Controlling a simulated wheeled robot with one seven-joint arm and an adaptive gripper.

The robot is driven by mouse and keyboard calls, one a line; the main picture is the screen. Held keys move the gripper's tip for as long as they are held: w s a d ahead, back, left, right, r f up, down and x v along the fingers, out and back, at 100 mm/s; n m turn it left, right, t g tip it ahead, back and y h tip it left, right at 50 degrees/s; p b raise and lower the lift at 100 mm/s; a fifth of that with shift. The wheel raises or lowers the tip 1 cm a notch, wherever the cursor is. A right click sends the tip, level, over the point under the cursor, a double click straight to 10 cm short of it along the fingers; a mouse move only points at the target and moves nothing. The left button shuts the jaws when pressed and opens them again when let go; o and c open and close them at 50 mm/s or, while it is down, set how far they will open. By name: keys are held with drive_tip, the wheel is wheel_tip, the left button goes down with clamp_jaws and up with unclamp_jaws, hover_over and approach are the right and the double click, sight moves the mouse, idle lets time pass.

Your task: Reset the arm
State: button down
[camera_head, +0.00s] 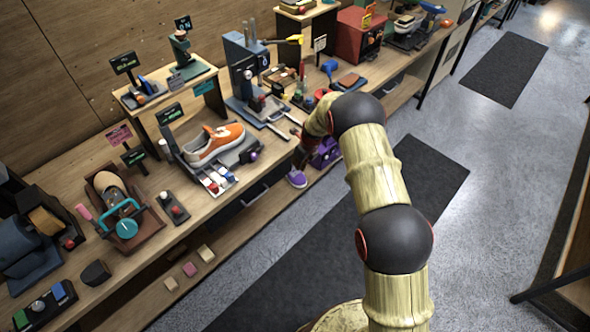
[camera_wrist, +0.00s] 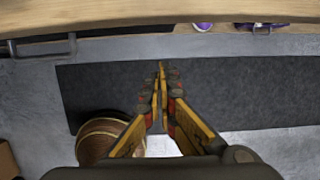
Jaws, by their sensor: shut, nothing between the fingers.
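My arm reaches forward from the bottom of the head view and bends down near the bench's front edge. My gripper (camera_wrist: 162,72) shows in the wrist view with its two yellow-edged fingers brought together at the tips, holding nothing. It hangs over the dark floor mat (camera_wrist: 225,88), just off the front of the wooden bench (camera_wrist: 125,12). In the head view the gripper is mostly hidden behind my arm. An orange and white sneaker (camera_head: 214,143) rests on a dark stand on the bench, left of my arm and apart from it.
Tools and small machines crowd the bench top, including a red box (camera_head: 360,35) at the back. A drawer handle (camera_head: 255,195) juts from the bench front. The aisle floor (camera_head: 480,190) right of my arm is clear.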

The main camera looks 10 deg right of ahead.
drive_tip(key=v, duration=0.5)
drive_tip(key=shift+s+f, duration=0.1)
drive_tip(key=s+r+n+g, duration=0.1)
drive_tip(key=s+n+g, duration=0.2)
drive_tip(key=s+n, duration=0.95)
drive_tip(key=s+d+r+n+t+b, duration=0.1)
drive_tip(key=s+r+n, duration=0.7)
drive_tip(key=s+r, duration=0.8)
drive_tip(key=s+d+r+n+t+h+b, duration=0.1)
drive_tip(key=s+r+n+t+b, duration=0.3)
drive_tip(key=s+r, duration=1.2)
drive_tip(key=shift+s+d+r+n+t+h, duration=0.35)
drive_tip(key=shift+d+r+n+t, duration=0.65)
drive_tip(key=shift+n, duration=1.15)
